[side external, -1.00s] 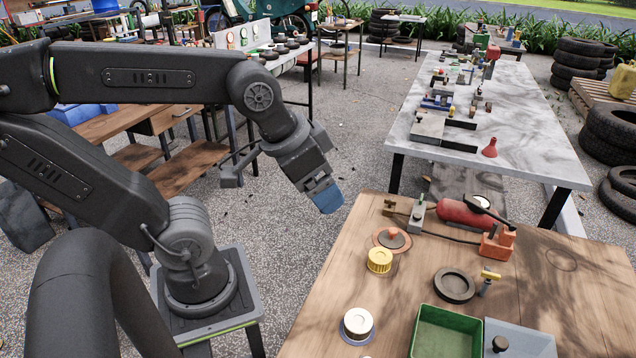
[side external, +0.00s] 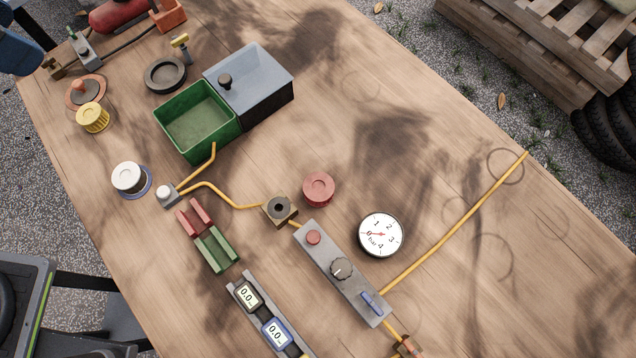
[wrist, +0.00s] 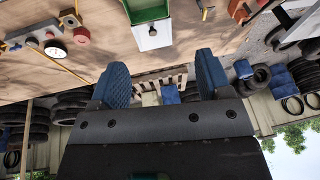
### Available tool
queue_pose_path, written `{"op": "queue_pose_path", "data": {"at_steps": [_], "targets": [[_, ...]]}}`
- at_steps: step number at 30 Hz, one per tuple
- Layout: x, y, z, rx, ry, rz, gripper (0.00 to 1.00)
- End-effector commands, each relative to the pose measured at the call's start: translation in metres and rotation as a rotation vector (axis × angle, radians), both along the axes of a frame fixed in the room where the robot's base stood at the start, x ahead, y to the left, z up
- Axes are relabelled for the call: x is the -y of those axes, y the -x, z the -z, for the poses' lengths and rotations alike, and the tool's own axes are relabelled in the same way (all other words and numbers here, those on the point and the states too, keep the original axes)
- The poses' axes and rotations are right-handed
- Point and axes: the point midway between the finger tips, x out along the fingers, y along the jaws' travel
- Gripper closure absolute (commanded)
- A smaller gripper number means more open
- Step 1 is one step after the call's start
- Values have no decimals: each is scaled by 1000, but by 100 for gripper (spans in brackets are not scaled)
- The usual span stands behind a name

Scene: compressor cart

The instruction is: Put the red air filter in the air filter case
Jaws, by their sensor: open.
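The red air filter (side external: 318,188) is a short ribbed cylinder standing on the wooden table, between a small brass fitting and the pressure gauge. It also shows in the wrist view (wrist: 82,35). No part is labelled as the air filter case; a dark round open housing (side external: 165,74) lies near the green box, and I cannot tell whether it is the case. My gripper (wrist: 163,75) has its two blue fingers wide apart with nothing between them. In the side view only a blue fingertip shows at the top left corner, far from the red filter.
A green open box (side external: 198,115) with a grey lidded part (side external: 249,85) stands mid-table. A yellow filter (side external: 93,117), a white filter (side external: 128,177), an orange knobbed disc (side external: 88,92) and a gauge (side external: 381,235) lie around. A yellow hose (side external: 455,224) crosses the table. The right side is mostly clear.

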Motion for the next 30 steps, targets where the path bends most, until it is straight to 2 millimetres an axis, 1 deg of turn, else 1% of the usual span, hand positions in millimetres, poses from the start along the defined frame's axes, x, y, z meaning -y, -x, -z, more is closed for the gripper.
{"op": "queue_pose_path", "data": {"at_steps": [1, 2, 3, 5, 6, 8, 9, 11, 12, 14, 15, 18, 21, 24, 28, 30], "targets": [[23, -11, 6, -24, -26, 103, 29], [36, -16, 8, -33, -40, 164, 29], [54, -22, 13, -44, -60, 243, 29], [82, -30, 21, -62, -88, 366, 29], [102, -33, 28, -72, -107, 448, 29], [131, -37, 41, -89, -135, 570, 29], [152, -37, 50, -99, -152, 652, 29], [182, -35, 67, -113, -178, 774, 29], [202, -32, 78, -123, -196, 856, 29], [231, -25, 97, -137, -221, 973, 29], [249, -19, 110, -145, -236, 1049, 29], [285, -3, 138, -161, -268, 1208, 29], [309, 11, 159, -171, -289, 1322, 29], [321, 20, 172, -176, -301, 1385, 29], [326, 23, 185, -181, -306, 1410, 29], [325, 23, 196, -182, -307, 1410, 29]]}}
